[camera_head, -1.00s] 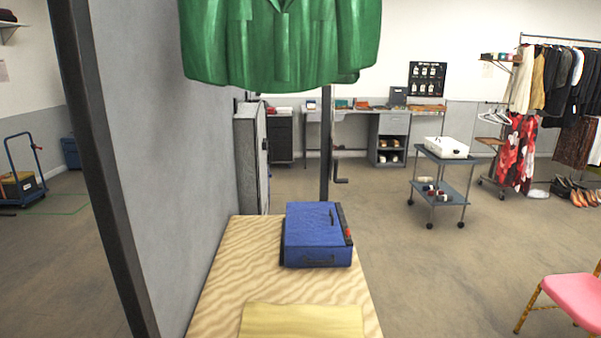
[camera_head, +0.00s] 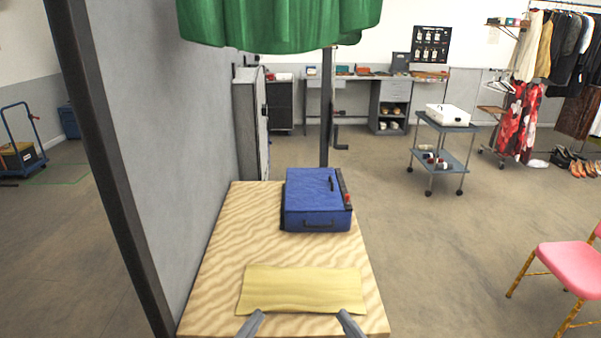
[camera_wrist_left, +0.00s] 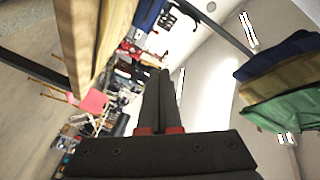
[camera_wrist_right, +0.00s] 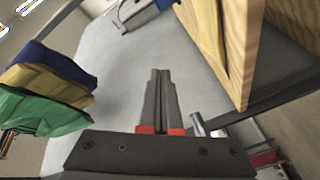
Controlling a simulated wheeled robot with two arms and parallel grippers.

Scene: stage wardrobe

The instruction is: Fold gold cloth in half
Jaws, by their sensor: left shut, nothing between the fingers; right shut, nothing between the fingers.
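The gold cloth (camera_head: 303,289) lies flat as a wide rectangle on the near part of the wood-grained table (camera_head: 232,245). Its near edge is slightly wavy. My left gripper (camera_head: 257,314) shows at the bottom of the head view, near the cloth's near left corner. My right gripper (camera_head: 343,314) is near its near right corner. Both look apart from the cloth. In the left wrist view the fingers (camera_wrist_left: 160,75) are together and empty. In the right wrist view the fingers (camera_wrist_right: 160,75) are also together and empty, with the table edge and gold cloth (camera_wrist_right: 207,32) at upper right.
A blue case (camera_head: 316,200) stands on the table behind the cloth. A grey partition (camera_head: 190,130) runs along the table's left side. A green garment (camera_head: 280,22) hangs above. A pink chair (camera_head: 570,265) stands at right on open floor.

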